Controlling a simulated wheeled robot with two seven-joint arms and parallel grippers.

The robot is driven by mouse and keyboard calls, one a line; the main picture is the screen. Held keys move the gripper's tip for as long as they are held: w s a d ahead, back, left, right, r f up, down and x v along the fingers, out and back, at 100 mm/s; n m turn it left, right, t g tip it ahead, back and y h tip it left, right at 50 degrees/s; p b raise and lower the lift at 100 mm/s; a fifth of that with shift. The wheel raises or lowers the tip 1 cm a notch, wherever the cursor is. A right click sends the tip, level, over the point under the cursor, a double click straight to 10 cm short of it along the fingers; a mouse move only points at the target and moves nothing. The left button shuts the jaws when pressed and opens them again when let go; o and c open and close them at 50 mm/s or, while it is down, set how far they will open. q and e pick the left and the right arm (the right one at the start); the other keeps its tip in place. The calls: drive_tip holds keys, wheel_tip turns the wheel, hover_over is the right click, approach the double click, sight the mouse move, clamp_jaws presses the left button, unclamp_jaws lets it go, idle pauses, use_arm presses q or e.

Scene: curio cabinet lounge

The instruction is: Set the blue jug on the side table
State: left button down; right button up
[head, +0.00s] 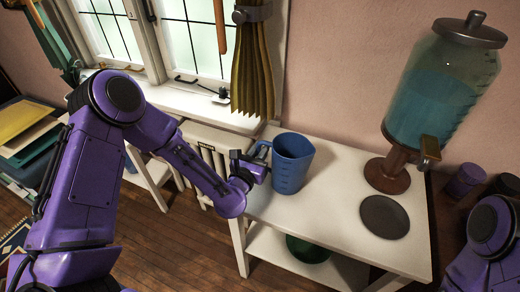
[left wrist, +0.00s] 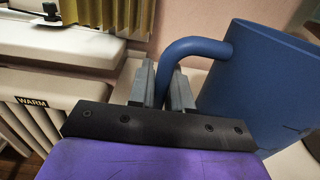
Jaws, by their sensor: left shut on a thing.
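The blue jug (head: 291,163) is upright at the left part of the white side table (head: 330,205). It looks to be on the tabletop or just over it; its base contact is hard to judge. My left gripper (head: 259,165) is shut on the jug's handle. In the left wrist view the jug (left wrist: 262,85) fills the right side, and its handle runs down between the two grey fingers of my left gripper (left wrist: 162,84). My right arm shows at the lower right of the head view, but its gripper is out of frame.
A glass drink dispenser (head: 435,95) stands at the table's back right, with a dark round plate (head: 385,217) in front. A green bowl (head: 307,249) is on the lower shelf. A radiator (head: 215,150) and window sill (head: 190,105) lie behind left. The table's middle is clear.

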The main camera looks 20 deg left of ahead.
use_arm(q)
drive_tip(key=shift+s+f+b, duration=0.1)
drive_tip(key=shift+f+b, duration=0.05)
drive_tip(key=shift+b, duration=0.15)
drive_tip(key=c, duration=1.1)
unclamp_jaws()
drive_tip(key=shift+o, duration=0.2)
drive_tip(key=shift+r+p, duration=0.3)
drive_tip(key=s+b, duration=0.2)
drive_tip(key=s, duration=1)
drive_tip(key=shift+a, duration=0.25)
